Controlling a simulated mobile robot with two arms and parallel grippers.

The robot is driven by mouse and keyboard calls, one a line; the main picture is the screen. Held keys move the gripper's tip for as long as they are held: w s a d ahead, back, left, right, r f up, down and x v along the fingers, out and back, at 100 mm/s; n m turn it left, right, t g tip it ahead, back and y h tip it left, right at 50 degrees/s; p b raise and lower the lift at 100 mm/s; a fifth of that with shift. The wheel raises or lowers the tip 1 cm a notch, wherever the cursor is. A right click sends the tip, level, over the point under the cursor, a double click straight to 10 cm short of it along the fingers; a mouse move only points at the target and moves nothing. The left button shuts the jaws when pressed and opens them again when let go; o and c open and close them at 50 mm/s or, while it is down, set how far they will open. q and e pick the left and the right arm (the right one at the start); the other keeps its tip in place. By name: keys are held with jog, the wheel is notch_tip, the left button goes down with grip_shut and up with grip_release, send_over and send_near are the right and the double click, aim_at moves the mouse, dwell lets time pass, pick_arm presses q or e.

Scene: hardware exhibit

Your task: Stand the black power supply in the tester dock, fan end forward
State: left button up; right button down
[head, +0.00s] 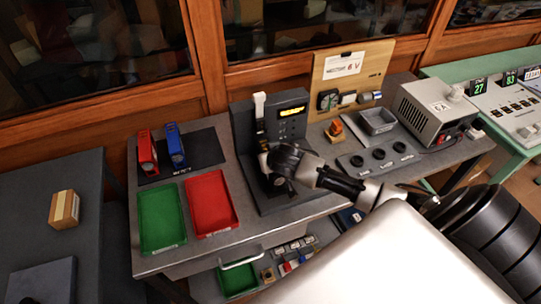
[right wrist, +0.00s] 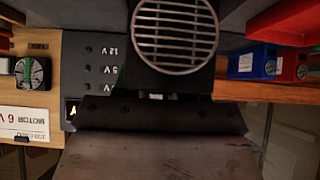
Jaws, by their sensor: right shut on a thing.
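The tester dock (head: 292,122) is a dark grey unit with a lit yellow display and a white lever, at the middle of the bench in the head view. My right gripper (head: 277,168) is in front of it, over its base. In the right wrist view the black power supply (right wrist: 175,35) shows its round fan grille towards the camera, with the dock face (right wrist: 95,70) behind and to the left. The right gripper is shut on the power supply. The gripper hides most of the supply in the head view, so I cannot tell whether it touches the dock floor. My left gripper is out of view.
A red unit (head: 147,152) and a blue unit (head: 175,146) stand on a black mat (head: 206,149) at left. Empty green (head: 162,217) and red (head: 212,204) trays lie in front. A knob panel (head: 378,158), grey bin (head: 377,121) and bench supply (head: 432,110) are at right.

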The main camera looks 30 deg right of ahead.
jog(key=shift+w+a+f, duration=0.1)
jog(key=shift+w, duration=0.05)
jog(key=c, duration=0.6)
grip_release()
jog(key=shift+w+f, duration=0.15)
jog(key=shift+f, duration=0.05)
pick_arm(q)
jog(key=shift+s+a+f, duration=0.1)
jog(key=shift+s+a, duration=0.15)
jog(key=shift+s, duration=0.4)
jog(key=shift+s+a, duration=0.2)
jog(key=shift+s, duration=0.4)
pick_arm(e)
jog(key=shift+r, duration=0.1)
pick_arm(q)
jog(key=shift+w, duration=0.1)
pick_arm(e)
jog(key=shift+s+r, duration=0.25)
jog(key=shift+r, duration=0.1)
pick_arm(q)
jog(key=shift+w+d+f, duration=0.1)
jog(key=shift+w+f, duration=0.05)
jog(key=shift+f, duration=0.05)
pick_arm(e)
jog(key=v, duration=1.1)
jog(key=shift+s+r, duration=0.2)
